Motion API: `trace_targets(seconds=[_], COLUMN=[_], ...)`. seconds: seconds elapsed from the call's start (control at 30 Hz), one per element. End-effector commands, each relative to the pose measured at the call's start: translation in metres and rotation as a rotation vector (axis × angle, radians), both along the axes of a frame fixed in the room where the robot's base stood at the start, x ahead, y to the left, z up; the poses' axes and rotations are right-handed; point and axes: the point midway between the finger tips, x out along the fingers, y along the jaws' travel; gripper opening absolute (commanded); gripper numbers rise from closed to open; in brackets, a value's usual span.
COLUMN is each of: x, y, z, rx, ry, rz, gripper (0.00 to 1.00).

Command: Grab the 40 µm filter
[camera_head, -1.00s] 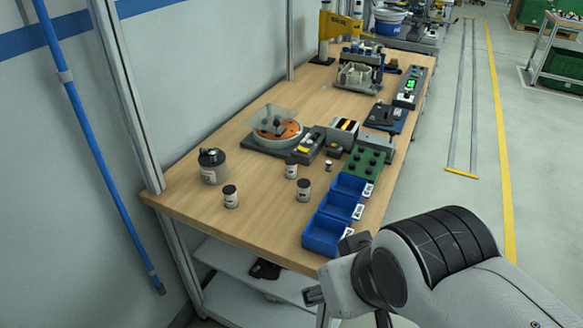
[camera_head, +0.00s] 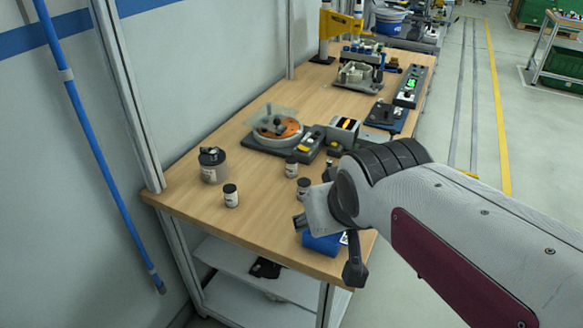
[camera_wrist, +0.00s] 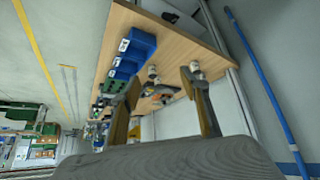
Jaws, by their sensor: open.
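Several small dark-lidded canisters with white labels stand upright on the wooden workbench. In the head view one is at the front (camera_head: 231,196), one behind it (camera_head: 291,167) and one beside my wrist (camera_head: 303,188). A larger grey jar (camera_head: 213,166) with a dark top stands to their left. The labels are too small to read, so I cannot tell which one is the 40 µm filter. My gripper (camera_wrist: 160,79) is open and empty. In the wrist view its fingers spread before the bench, with a canister (camera_wrist: 195,69) near the right fingertip and another (camera_wrist: 153,72) between the fingers.
Blue bins (camera_wrist: 136,46) line the bench edge; in the head view my arm hides most of them. A round fixture with a clear cover (camera_head: 275,127) stands farther back. An upright frame post (camera_head: 128,95) rises at the left.

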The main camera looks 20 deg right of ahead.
Motion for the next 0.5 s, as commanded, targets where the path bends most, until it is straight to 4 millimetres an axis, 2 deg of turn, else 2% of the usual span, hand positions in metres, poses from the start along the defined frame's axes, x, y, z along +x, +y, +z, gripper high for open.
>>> trace_targets(seconds=[0.1, 0.5], x=[0.03, 0.127], y=[-0.007, -0.029], z=[0.002, 0.004], rx=[-0.01, -0.037], ry=[-0.03, -0.146], rz=[-0.009, -0.026], gripper=[0.45, 0.45])
